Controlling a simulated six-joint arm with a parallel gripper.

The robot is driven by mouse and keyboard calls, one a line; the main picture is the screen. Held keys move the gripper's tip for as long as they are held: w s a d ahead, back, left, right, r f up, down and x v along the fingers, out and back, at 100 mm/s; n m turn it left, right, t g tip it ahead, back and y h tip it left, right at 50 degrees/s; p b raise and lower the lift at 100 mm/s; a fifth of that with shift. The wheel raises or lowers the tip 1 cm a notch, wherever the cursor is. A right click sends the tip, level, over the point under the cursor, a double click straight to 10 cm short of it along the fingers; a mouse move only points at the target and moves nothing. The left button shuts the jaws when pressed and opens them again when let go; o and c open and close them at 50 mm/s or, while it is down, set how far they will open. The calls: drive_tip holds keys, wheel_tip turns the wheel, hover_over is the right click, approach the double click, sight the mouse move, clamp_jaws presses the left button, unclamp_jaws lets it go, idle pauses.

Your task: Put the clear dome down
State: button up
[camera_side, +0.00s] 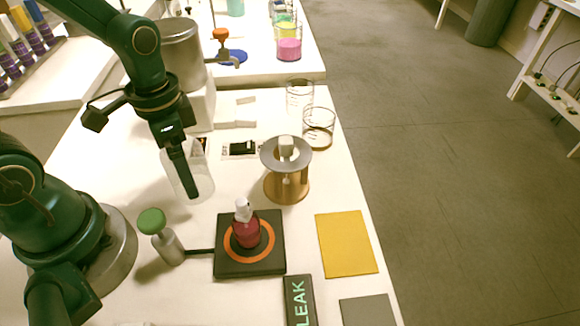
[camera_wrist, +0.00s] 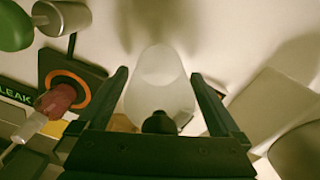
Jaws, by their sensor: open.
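The clear dome (camera_side: 201,181) appears to rest on the white table, left of the black pad (camera_side: 228,268). In the wrist view the dome (camera_wrist: 158,72) is a pale, see-through shape between my fingers, with a dark knob near the jaws. My gripper (camera_side: 191,190) points down at the dome, and its jaws are open around it. In the wrist view a finger shows on each side of the dome, with gaps. A red bottle (camera_side: 246,233) with a white cap stands on the pad's orange ring. Whether the dome's whole rim touches the table is hard to tell.
A green-topped grey knob (camera_side: 166,242) stands left of the pad. A copper drum (camera_side: 288,187) with a grey ring and two glass beakers (camera_side: 319,128) stand behind, to the right. A LEAK sign (camera_side: 299,300) and yellow mat (camera_side: 346,243) lie in front, near the right edge.

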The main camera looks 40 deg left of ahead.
wheel_tip(320, 180, up, 12)
drive_tip(key=shift+f, duration=0.15)
drive_tip(key=shift+s+d+r+n+t, duration=0.25)
drive_tip(key=shift+s+r+n+t, duration=0.05)
drive_tip(key=shift+n+t, duration=0.1)
drive_tip(key=shift+s+d+r+n+t, duration=0.1)
drive_tip(key=shift+s+d+n+t, duration=0.3)
drive_tip(key=shift+s+n+t, duration=0.45)
drive_tip(key=n+t, duration=0.1)
drive_tip(key=d+n+t, duration=0.1)
drive_tip(key=t, duration=0.1)
drive_tip(key=shift+s+f, duration=0.2)
drive_tip(key=shift+s, duration=0.2)
